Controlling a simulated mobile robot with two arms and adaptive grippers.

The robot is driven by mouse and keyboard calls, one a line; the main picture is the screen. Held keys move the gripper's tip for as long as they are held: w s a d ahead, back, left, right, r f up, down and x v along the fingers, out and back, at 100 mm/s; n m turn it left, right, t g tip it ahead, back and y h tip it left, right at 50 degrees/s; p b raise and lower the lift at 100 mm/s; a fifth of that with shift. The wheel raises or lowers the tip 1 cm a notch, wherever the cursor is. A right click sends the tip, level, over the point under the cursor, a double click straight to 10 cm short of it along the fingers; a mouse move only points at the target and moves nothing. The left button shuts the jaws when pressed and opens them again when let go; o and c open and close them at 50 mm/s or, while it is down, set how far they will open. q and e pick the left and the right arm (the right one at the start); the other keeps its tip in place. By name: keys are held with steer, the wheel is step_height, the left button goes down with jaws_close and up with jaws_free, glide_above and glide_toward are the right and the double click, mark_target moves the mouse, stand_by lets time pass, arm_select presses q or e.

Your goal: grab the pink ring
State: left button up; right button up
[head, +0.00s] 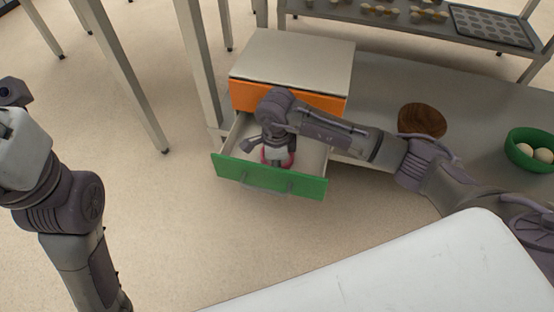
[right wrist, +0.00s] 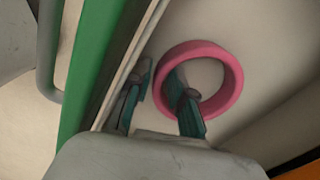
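The pink ring (right wrist: 236,85) lies in the open green-fronted drawer (head: 240,177); in the head view only slivers of it (head: 291,160) show around my gripper. My right gripper (right wrist: 158,100) reaches down into the drawer. Its two fingers are apart, with one over or inside the ring's opening and the other outside, between the ring and the drawer front. The near side of the ring's wall appears to lie between them; contact cannot be made out. My left arm is at the left edge, its fingers out of the picture.
A closed orange-fronted drawer (head: 240,96) sits just above the open one, close to my right wrist. A round brown board (head: 422,121) and a green bowl (head: 518,152) with pale balls stand on the grey shelf to the right.

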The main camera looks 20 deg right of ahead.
jaws_close()
steer(key=shift+r, duration=0.15)
